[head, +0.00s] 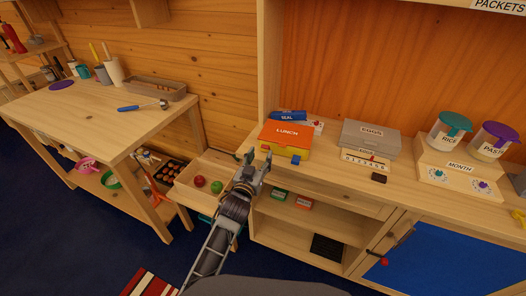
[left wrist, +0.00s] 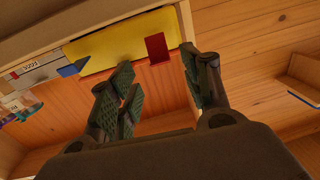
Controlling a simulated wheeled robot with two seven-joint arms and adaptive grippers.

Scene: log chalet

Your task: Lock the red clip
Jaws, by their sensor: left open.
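The lunch box (head: 287,136) has an orange lid marked LUNCH and a yellow body, and stands at the shelf's front edge. In the left wrist view the red clip (left wrist: 157,48) is a small upright plate on the yellow front (left wrist: 115,42). I cannot tell whether it is locked. A blue clip (head: 296,159) is at the box's other front end; it also shows in the left wrist view (left wrist: 72,69). My left gripper (head: 252,163) is open and empty, just in front of the box's left end; its fingers (left wrist: 160,85) are apart. My right gripper is out of view.
An open drawer (head: 205,187) with a red and a green apple is below left of my gripper. A grey EGGS box (head: 370,138) stands right of the lunch box. A blue SEAL pack (head: 288,115) lies behind it. Rice and pasta jars stand further right.

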